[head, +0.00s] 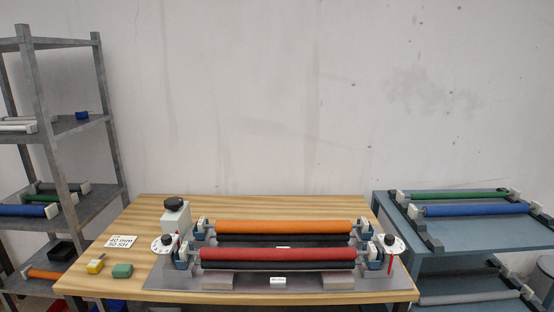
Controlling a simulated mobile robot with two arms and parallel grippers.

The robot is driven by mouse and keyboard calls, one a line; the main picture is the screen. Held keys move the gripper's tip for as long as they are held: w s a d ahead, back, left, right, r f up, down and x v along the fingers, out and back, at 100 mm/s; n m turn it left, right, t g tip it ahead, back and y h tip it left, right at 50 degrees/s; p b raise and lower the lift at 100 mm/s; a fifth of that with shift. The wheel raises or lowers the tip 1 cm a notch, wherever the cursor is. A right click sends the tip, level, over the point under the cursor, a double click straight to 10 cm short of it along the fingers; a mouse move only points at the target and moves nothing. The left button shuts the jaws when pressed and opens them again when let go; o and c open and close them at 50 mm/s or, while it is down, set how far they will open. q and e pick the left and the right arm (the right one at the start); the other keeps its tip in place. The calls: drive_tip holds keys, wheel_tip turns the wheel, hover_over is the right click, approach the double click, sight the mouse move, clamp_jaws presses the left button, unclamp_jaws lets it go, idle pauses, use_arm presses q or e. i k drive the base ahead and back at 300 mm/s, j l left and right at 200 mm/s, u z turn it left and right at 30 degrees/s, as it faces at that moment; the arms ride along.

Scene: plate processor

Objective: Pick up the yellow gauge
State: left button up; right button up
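The yellow gauge (95,266) lies on the left part of the wooden table (150,208), near its front left. It is a small yellow block with a thin darker part sticking up at its upper right. A green block (122,271) lies just to its right, a small gap apart. Neither of my grippers shows in the head view.
Right of the blocks stands the plate processor with an orange roller (285,227), a red roller (278,254) and dials. A white label card (121,241) lies behind the gauge. A grey shelf (40,90) stands left, a blue rack (470,235) right.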

sight(95, 265)
drive_tip(key=u, duration=1.25)
